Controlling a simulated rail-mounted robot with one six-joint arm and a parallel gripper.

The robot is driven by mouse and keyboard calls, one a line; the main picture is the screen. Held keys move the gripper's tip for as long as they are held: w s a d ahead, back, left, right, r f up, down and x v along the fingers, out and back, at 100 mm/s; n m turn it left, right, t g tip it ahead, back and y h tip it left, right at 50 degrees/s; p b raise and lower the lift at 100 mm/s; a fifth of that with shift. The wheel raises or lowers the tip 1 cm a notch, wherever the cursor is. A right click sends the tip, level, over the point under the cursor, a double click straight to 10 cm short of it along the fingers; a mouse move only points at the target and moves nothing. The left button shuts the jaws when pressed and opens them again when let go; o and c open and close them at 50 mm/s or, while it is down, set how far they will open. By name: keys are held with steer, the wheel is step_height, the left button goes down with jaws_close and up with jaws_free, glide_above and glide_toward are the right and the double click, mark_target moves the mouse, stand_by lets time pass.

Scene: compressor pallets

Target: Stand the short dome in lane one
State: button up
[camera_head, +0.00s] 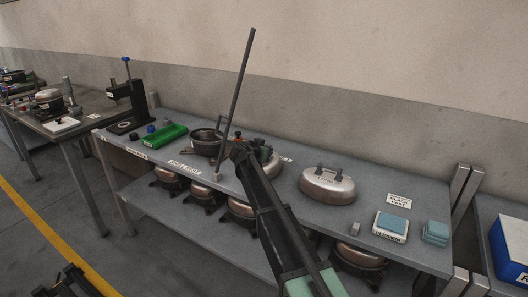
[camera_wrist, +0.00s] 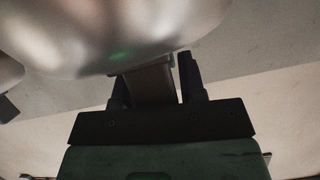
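In the head view one metal dome with an arched handle (camera_head: 328,185) stands on the bench, right of my arm. Another metal dome (camera_head: 268,163) is partly hidden behind my gripper (camera_head: 240,150). In the wrist view a large metal dome (camera_wrist: 100,35) fills the top. Its dark handle (camera_wrist: 150,86) reaches down between the fingers of my gripper (camera_wrist: 158,88). A thin light gap shows beside the right finger, so I cannot tell whether the grip is closed. I cannot tell which dome is the short one. No lane marking is readable.
A thin dark post (camera_head: 236,100) rises from the bench (camera_head: 285,200) close to my gripper. A dark pot-like shell (camera_head: 205,143) and a green tray (camera_head: 165,136) are to the left. Blue pads (camera_head: 390,223) lie at the right. Several compressors sit on the lower shelf (camera_head: 200,228).

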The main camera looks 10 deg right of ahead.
steer(key=shift+r, duration=0.15)
steer(key=p+v, duration=0.5)
steer(key=v, duration=0.7)
steer(key=s+d+f+n+g+y, duration=0.1)
steer(key=s+d+f+n+g, duration=0.2)
steer(key=s, duration=0.7)
steer(key=s+d+f+g+y, duration=0.25)
steer(key=s+d+f, duration=0.2)
steer(key=s, duration=0.55)
steer(key=s+f+n+g+y, duration=0.1)
steer(key=s+n+g+y, duration=0.1)
steer(key=s, duration=0.6)
steer(key=s+a+f+n+g+y, duration=0.1)
steer(key=s+f+n+g+y, duration=0.1)
steer(key=s, duration=0.6)
steer(key=shift+s+n+g+y, duration=0.4)
steer(key=shift+n+g+y, duration=0.15)
steer(key=shift+n, duration=0.45)
